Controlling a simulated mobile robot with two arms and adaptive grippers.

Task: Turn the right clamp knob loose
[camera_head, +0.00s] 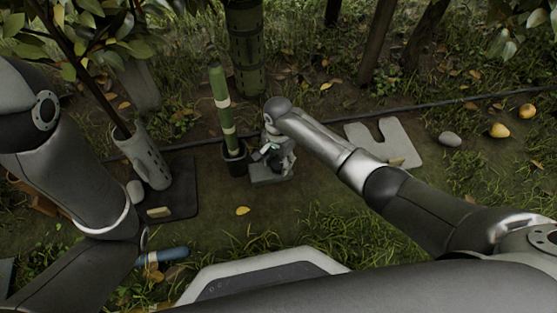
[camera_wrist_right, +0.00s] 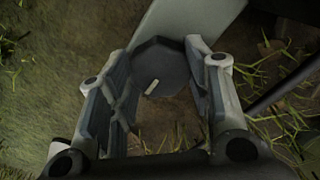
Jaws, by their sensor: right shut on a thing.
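The clamp knob (camera_wrist_right: 160,72) is a dark, many-sided disc with a short pale mark on its face, seen in the right wrist view. My right gripper (camera_wrist_right: 162,62) has a finger on each side of the knob and is shut on it. In the head view my right gripper (camera_head: 272,152) points down over a small grey base (camera_head: 272,177), and the gripper and wrist hide the knob there. My left arm comes in at the left, but its gripper is not in view.
A green post (camera_head: 218,90) stands in a black pot (camera_head: 236,166) just left of my right gripper. A grey tree guard (camera_head: 148,160) and dark mat (camera_head: 183,185) are farther left. A pale notched plate (camera_head: 400,140), grey stone (camera_head: 450,139) and yellow fruit (camera_head: 498,130) lie right.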

